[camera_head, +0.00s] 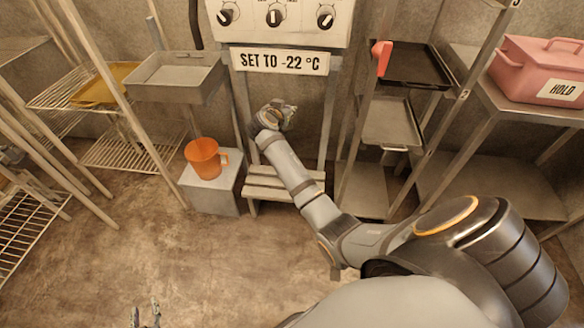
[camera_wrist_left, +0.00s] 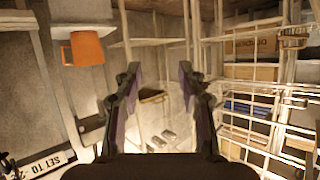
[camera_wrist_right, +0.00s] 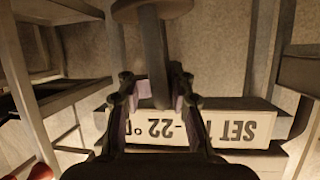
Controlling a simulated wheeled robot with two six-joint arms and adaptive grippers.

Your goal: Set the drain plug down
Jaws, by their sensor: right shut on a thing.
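My right gripper (camera_head: 277,113) is stretched out in front of the control panel, above the small step bench. In the right wrist view, my right gripper (camera_wrist_right: 155,92) is shut on the stem of the drain plug (camera_wrist_right: 151,50), a dark rod with a wide round disc at its far end. In the head view the plug cannot be made out clearly at the gripper. My left gripper (camera_head: 146,312) is low at the bottom edge of the head view. In the left wrist view, my left gripper (camera_wrist_left: 160,80) is open, with nothing between its fingers.
A "SET TO -22 °C" sign (camera_head: 281,62) hangs under the knob panel (camera_head: 300,38). An orange bucket (camera_head: 203,158) stands on a grey box (camera_head: 212,190) beside the step bench (camera_head: 282,182). Wire racks stand left; tray shelves and a pink "HOLD" box (camera_head: 535,68) stand right. The middle floor is clear.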

